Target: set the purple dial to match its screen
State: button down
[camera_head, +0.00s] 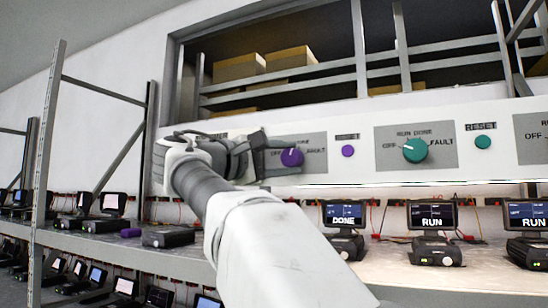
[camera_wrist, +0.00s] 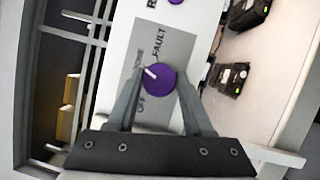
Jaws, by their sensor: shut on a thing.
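The purple dial (camera_head: 292,157) sits on a grey plate of the white panel. It also shows between my fingers in the wrist view (camera_wrist: 161,81). My gripper (camera_head: 283,158) is shut on the dial, with one finger on each side in the wrist view (camera_wrist: 163,72). The dial's white pointer is aimed at or near the DONE label, which a finger partly hides. OFF and FAULT show on either side of it. The screen (camera_head: 345,214) below and right of the dial in the head view reads DONE.
A purple RESET button (camera_head: 348,151) is right of the dial. A green dial (camera_head: 415,150) and green RESET button (camera_head: 483,142) lie further right. Screens reading RUN (camera_head: 432,214) stand on the bench below. Shelves with boxes (camera_head: 239,67) are behind the panel.

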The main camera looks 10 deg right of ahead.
dwell(0.3)
jog(key=shift+c, duration=1.5)
grip_release()
jog(key=shift+a, duration=0.1)
jog(key=b+v, duration=0.2)
jog(key=v, duration=1.5)
jog(key=shift+f, duration=0.15)
jog(key=shift+s+a, duration=0.1)
